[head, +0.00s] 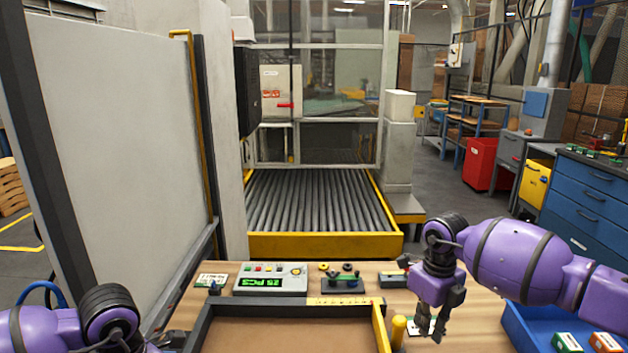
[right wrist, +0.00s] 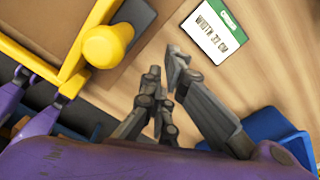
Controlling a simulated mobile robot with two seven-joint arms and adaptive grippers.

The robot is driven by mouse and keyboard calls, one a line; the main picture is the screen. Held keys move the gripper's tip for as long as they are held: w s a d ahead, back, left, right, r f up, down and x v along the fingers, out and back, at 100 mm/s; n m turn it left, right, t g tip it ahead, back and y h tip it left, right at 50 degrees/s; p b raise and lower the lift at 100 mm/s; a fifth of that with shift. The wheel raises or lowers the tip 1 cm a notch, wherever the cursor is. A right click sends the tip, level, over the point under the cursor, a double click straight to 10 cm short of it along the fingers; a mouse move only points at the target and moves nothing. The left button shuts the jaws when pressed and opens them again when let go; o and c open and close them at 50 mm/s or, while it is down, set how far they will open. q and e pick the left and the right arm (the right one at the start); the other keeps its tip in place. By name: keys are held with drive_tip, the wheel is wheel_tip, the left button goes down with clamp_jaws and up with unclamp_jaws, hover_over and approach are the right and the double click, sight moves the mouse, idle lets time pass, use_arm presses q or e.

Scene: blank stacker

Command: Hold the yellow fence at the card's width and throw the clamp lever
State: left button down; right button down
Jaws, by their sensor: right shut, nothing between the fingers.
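The yellow fence (head: 381,330) runs along the right side of the brown tray, and it also shows in the right wrist view (right wrist: 76,62). A yellow round-topped post (head: 398,331) stands beside it; I cannot tell whether this is the clamp lever. It looks large in the right wrist view (right wrist: 110,45). A white card with a green edge (right wrist: 211,38) reads "WIDTH 32 CM" and lies on the wood. My right gripper (head: 428,331) is shut and empty, above the wood close to the card, apart from the fence. My left gripper (head: 150,345) is mostly cut off at the bottom.
A control box with a green display (head: 270,280) and a small lever unit (head: 342,280) stand behind the tray. A yellow ruler strip (head: 345,301) lies along its back edge. A blue bin (head: 530,328) with small boxes is at the right. A roller conveyor (head: 320,202) lies beyond.

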sight(401, 319)
idle(0.4)
